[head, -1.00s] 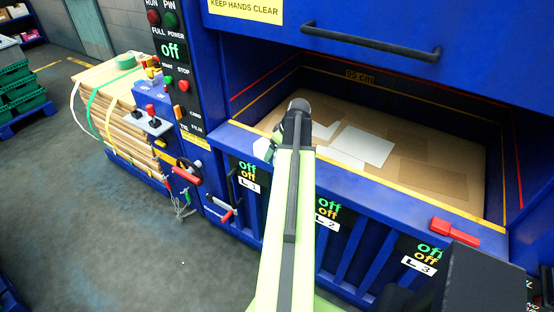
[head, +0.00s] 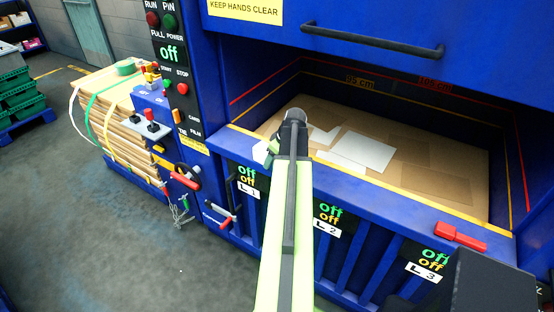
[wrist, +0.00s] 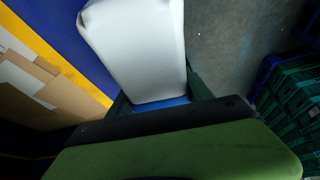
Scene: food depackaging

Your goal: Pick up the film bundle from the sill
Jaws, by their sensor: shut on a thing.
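The film bundle is a white, smooth, rounded block (wrist: 135,45), large in the wrist view. In the head view only a small white part of the bundle (head: 262,152) shows, left of my arm's end. My gripper (wrist: 160,100) is shut on it, with dark green fingers on both sides of its near end. In the head view my gripper (head: 273,152) is at the sill (head: 400,190), the yellow-edged front of the blue machine's opening, and partly hidden by my wrist. I cannot tell whether the bundle touches the sill.
Cardboard and white sheets (head: 365,150) lie inside the open chamber. A red handle (head: 460,236) sits on the sill at the right. Strapped cardboard (head: 115,110) stands left of the control panel. Green crates (head: 25,103) are at the far left. Grey floor is clear in front.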

